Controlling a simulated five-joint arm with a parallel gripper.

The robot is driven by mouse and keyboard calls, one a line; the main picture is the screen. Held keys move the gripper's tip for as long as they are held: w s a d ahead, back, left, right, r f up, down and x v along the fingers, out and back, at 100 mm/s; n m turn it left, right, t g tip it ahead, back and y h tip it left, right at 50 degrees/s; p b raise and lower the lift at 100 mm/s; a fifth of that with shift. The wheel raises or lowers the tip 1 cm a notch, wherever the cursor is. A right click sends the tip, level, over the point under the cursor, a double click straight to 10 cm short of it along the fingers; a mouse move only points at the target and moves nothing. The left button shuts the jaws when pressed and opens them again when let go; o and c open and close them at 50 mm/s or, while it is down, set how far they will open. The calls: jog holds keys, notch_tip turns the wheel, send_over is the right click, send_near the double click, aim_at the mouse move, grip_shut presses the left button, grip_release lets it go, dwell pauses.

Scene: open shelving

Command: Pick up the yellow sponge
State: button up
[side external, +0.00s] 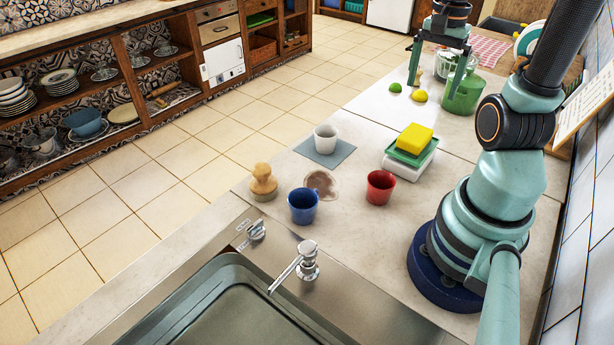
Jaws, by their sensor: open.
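The yellow sponge (413,144) is a bright block lying slightly askew on a green dish (400,157). The dish rests on a white block-like base (410,167) on the counter, right of the middle. My gripper (436,78) is at the top of the view, over the farther part of the counter, with its two teal fingers spread apart. It is well beyond the sponge and not touching it. I see nothing held between the fingers.
A lime (395,87), a lemon (420,96) and a green pot (462,93) are near the gripper. White (325,139), red (380,188) and blue (303,206) cups and a wooden brush (263,182) stand nearer. A sink (190,300) is in front.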

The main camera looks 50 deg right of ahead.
aim_at(418, 132)
notch_tip(418, 132, down, 12)
jog(key=shift+w+r, duration=0.1)
jog(key=shift+w, duration=0.05)
dwell(0.5)
jog(key=c, duration=1.3)
